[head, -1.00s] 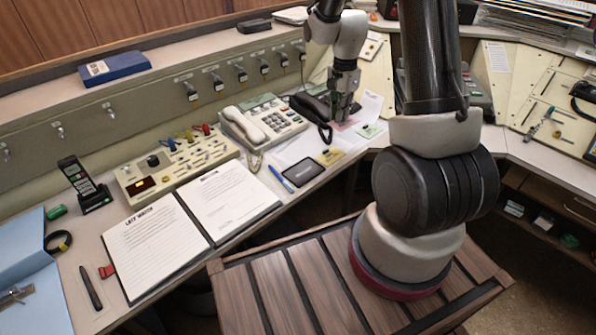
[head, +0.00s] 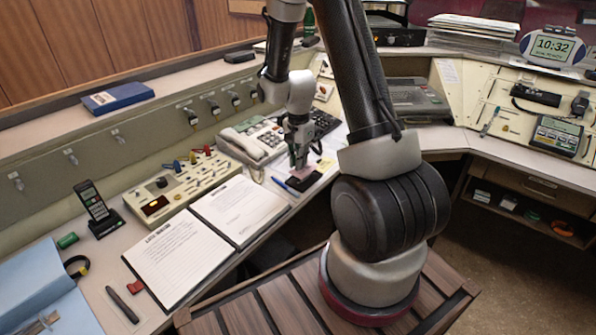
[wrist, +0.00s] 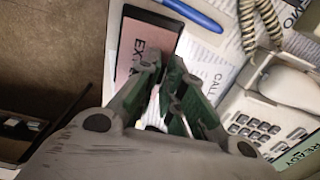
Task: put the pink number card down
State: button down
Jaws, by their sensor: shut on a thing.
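The pink number card (wrist: 133,75) is in the wrist view, with dark lettering partly readable as "EX". My gripper (wrist: 163,72) is shut on its edge, and the fingers hide part of it. In the head view, my gripper (head: 298,160) points down at the console desk, with a bit of the pink card (head: 301,172) at its fingertips. The card overlaps a dark flat pad (head: 306,183) in the picture. I cannot tell whether it touches the pad or hangs just above it.
A blue pen (head: 285,187) lies left of the pad, and a yellow card (head: 326,163) lies behind it. A desk telephone (head: 246,145) stands behind and left. An open logbook (head: 180,250) covers the desk at the left front.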

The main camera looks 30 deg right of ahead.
jog(key=shift+f, duration=1.85)
jog(key=c, duration=1.5)
grip_release()
jog(key=shift+d+f, duration=0.1)
jog(key=shift+c, duration=0.2)
